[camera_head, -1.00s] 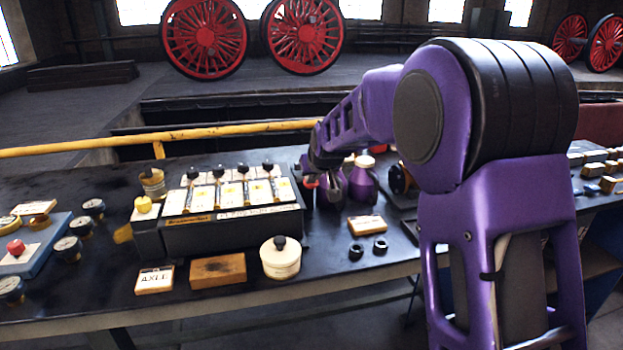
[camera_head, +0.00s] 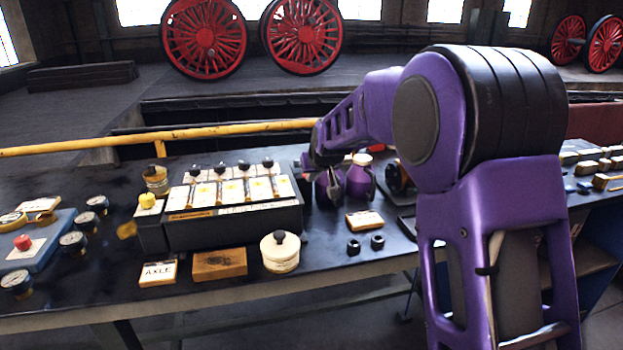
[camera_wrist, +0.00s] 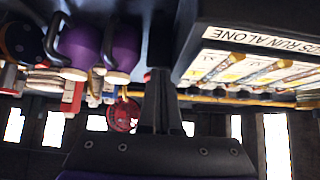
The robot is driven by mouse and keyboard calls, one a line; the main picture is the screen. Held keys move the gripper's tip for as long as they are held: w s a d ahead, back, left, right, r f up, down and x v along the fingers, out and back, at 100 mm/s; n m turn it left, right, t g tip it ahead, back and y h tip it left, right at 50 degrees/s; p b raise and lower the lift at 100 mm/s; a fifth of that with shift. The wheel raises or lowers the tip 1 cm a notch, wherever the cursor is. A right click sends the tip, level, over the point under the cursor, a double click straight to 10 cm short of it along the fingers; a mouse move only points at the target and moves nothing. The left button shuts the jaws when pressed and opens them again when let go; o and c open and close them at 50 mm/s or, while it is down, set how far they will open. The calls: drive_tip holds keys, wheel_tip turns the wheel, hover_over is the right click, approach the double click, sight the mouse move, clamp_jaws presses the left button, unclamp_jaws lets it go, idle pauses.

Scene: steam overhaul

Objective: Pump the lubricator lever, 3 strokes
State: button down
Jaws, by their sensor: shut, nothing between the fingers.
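The lubricator (camera_head: 235,232) is a long black box with white labelled panels and several black knobs on top. It stands on the dark bench and also shows at the upper right of the wrist view (camera_wrist: 198,48). My gripper (camera_wrist: 160,75) is shut and empty beside the box's right end, as the head view shows it. A narrow dark upright part rises at the fingertips in the wrist view. I cannot tell whether it is the lever or whether the fingers touch it. In the head view my arm and wrist hide much of this spot, and no lever shows clearly.
Purple cans (camera_head: 360,178) stand close to the right of my gripper. A white pot (camera_head: 280,255), a wooden block (camera_head: 219,264) and an AXLE block (camera_head: 158,273) lie in front of the box. A yellow rail (camera_head: 200,134) runs behind the bench.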

drive_tip(key=s+d+r, duration=0.2)
drive_tip(key=s+r, duration=0.3)
drive_tip(key=s, duration=0.4)
drive_tip(key=shift+d+r, duration=0.25)
drive_tip(key=shift+r, duration=0.1)
idle(2.0)
